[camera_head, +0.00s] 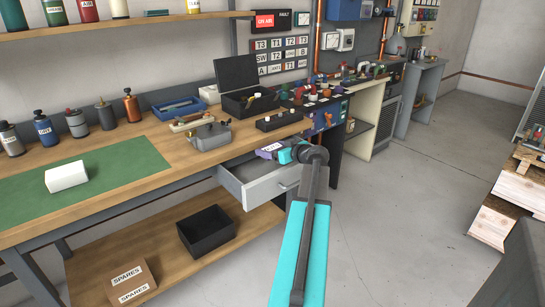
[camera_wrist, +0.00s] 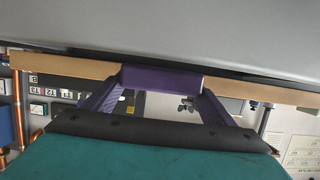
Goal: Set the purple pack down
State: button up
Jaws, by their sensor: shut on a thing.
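The purple pack (camera_head: 267,148), with a white label, is at the end of my arm, by the bench edge above the open grey drawer (camera_head: 262,190). My gripper (camera_head: 282,152) is shut on it; the fingers are mostly hidden by the wrist in the head view. In the wrist view the pack (camera_wrist: 161,80) is a purple block between the two angled fingers of my gripper (camera_wrist: 160,92). A grey surface fills the top of that view. Whether the pack touches the drawer cannot be told.
The wooden bench (camera_head: 170,135) holds a grey metal box (camera_head: 210,136), an open black case (camera_head: 247,92) and a green mat (camera_head: 110,170) with a white block (camera_head: 66,176). A black bin (camera_head: 207,231) and a spares box (camera_head: 130,282) stand on the lower shelf.

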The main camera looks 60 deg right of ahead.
jog(key=shift+f, duration=1.7)
jog(key=shift+s+a+f+b, duration=0.1)
jog(key=shift+a+f+b, duration=0.1)
jog(key=shift+f+b, duration=0.7)
jog(key=shift+r, duration=0.15)
jog(key=o, duration=1.2)
jog(key=shift+a, duration=0.1)
jog(key=shift+r+p, duration=0.2)
jog(key=shift+p, duration=0.25)
jog(key=shift+r+p, duration=0.4)
jog(key=shift+p, duration=0.3)
jog(key=v, duration=0.6)
jog(key=b+v, duration=0.1)
jog(key=v, duration=0.4)
jog(key=shift+s+r, duration=0.3)
jog(key=shift+s, duration=0.05)
